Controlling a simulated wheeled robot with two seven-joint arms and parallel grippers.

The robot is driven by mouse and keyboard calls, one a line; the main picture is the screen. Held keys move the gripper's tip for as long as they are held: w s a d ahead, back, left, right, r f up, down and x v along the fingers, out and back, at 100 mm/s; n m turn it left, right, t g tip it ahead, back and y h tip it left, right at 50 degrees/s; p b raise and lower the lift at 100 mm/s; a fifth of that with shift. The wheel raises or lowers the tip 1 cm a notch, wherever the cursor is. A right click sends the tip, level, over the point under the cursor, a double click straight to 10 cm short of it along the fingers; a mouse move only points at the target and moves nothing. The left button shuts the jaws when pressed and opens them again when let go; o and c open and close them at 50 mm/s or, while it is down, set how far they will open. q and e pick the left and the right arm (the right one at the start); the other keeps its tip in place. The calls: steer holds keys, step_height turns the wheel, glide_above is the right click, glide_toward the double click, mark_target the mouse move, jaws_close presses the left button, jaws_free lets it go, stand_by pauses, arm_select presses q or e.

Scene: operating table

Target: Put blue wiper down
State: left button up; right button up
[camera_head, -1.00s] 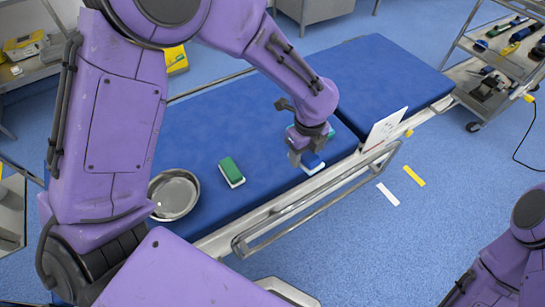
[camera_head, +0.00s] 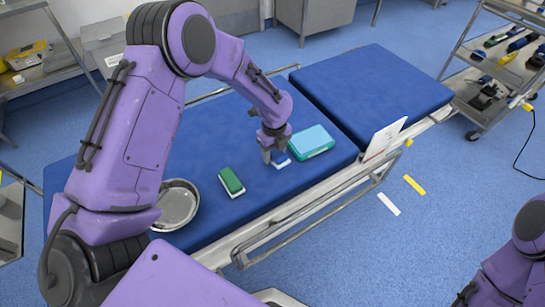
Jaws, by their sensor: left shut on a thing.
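The blue wiper (camera_head: 281,161), blue on top with a white underside, is at the blue table pad (camera_head: 215,130), near its front edge. My left gripper (camera_head: 274,156) points down and is shut on it, hiding part of it. I cannot tell whether the wiper touches the pad. My right gripper is not in view; only part of my right arm shows at the lower right.
A teal box with a light blue top (camera_head: 312,142) stands just right of my left gripper. A green wiper (camera_head: 232,182) and a metal bowl (camera_head: 176,204) lie to the left. A white card (camera_head: 384,138) stands at the table's front edge, by the metal side rail (camera_head: 300,212).

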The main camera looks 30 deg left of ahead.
mark_target(273, 150)
arm_select(q)
steer(key=f, duration=0.2)
steer(key=shift+a+f, duration=0.35)
steer(key=shift+a, duration=0.05)
steer(key=shift+w+f+p, duration=0.1)
steer(key=shift+f+p, duration=0.15)
steer(key=shift+p, duration=0.3)
steer(key=shift+c, duration=0.5)
steer(key=shift+f, duration=0.15)
steer(key=o, duration=1.3)
steer(key=shift+f+b, duration=0.15)
steer(key=shift+b, duration=0.15)
steer(key=shift+f+b, duration=0.35)
steer(key=shift+b, duration=0.2)
step_height(273, 150, up, 11)
steer(key=shift+d+r+p, duration=0.1)
steer(key=shift+d+p, duration=0.05)
steer(key=shift+p, duration=0.3)
